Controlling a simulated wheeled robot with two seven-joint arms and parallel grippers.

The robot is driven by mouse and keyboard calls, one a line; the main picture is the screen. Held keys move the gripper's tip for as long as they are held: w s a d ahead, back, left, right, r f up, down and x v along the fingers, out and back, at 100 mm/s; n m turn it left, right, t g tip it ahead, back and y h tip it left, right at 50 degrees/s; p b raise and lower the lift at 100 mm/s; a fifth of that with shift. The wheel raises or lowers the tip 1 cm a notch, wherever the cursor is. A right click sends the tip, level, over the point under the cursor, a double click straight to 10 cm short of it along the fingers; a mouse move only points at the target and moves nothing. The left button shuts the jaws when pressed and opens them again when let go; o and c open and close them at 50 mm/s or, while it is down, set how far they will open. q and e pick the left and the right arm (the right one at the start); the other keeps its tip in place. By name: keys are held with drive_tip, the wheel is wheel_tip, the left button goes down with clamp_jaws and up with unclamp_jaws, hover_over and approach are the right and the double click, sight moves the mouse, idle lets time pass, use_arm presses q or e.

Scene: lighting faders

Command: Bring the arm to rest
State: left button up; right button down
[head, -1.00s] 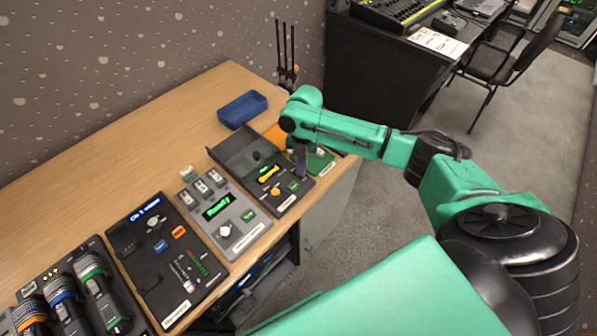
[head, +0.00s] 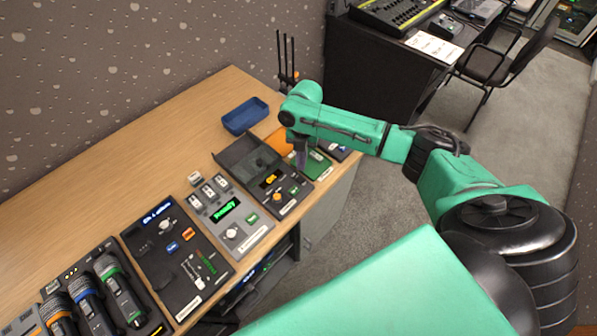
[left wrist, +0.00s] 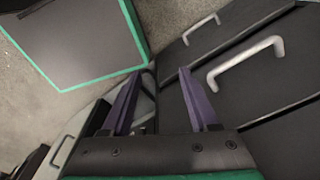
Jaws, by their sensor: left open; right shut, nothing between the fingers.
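My right arm comes in from the right in the head view. Its gripper (head: 302,160) is shut and empty, pointing down beside the right end of a black lidded box (head: 293,203) and over a green board (head: 315,165). The box has a small lit orange display (head: 270,180) and knobs; its lid (head: 246,150) stands open. I cannot tell whether the fingertips touch anything. My left gripper (left wrist: 159,72) shows only in the left wrist view, with its two purple fingers apart and nothing between them. Dark cabinet fronts with handles (left wrist: 245,62) lie beyond it.
The table's back left is clear. A chair (head: 510,60) stands behind.

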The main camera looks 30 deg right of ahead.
drive_tip(key=shift+r, duration=0.25)
drive_tip(key=s+a, duration=0.1)
drive_tip(key=a, duration=0.1)
drive_tip(key=s+a+f+m, duration=0.1)
drive_tip(key=a, duration=0.1)
drive_tip(key=s+a+f+m, duration=0.1)
drive_tip(key=a, duration=0.1)
drive_tip(key=shift+a+f+t+y, duration=0.1)
drive_tip(key=shift+a+t+y, duration=0.2)
drive_tip(key=shift+a, duration=0.05)
drive_tip(key=s+a+m, duration=0.1)
drive_tip(key=a+m, duration=0.1)
drive_tip(key=s+a+m+t+y, duration=0.1)
drive_tip(key=m, duration=0.1)
drive_tip(key=s+a+m, duration=0.2)
drive_tip(key=shift+a+r+t+y, duration=0.3)
drive_tip(key=shift+a+r, duration=0.05)
drive_tip(key=s+d+r+m+t+h, duration=0.35)
drive_tip(key=s+d+m, duration=0.7)
drive_tip(key=m, duration=0.65)
wheel_tip(320, 180, down, 24)
drive_tip(key=s+d+g, duration=0.2)
drive_tip(key=s+d+f+g+b, duration=0.1)
drive_tip(key=s+d+f, duration=0.2)
drive_tip(key=s+f, duration=1.1)
drive_tip(key=shift+s+f, duration=0.15)
drive_tip(key=shift+s, duration=0.9)
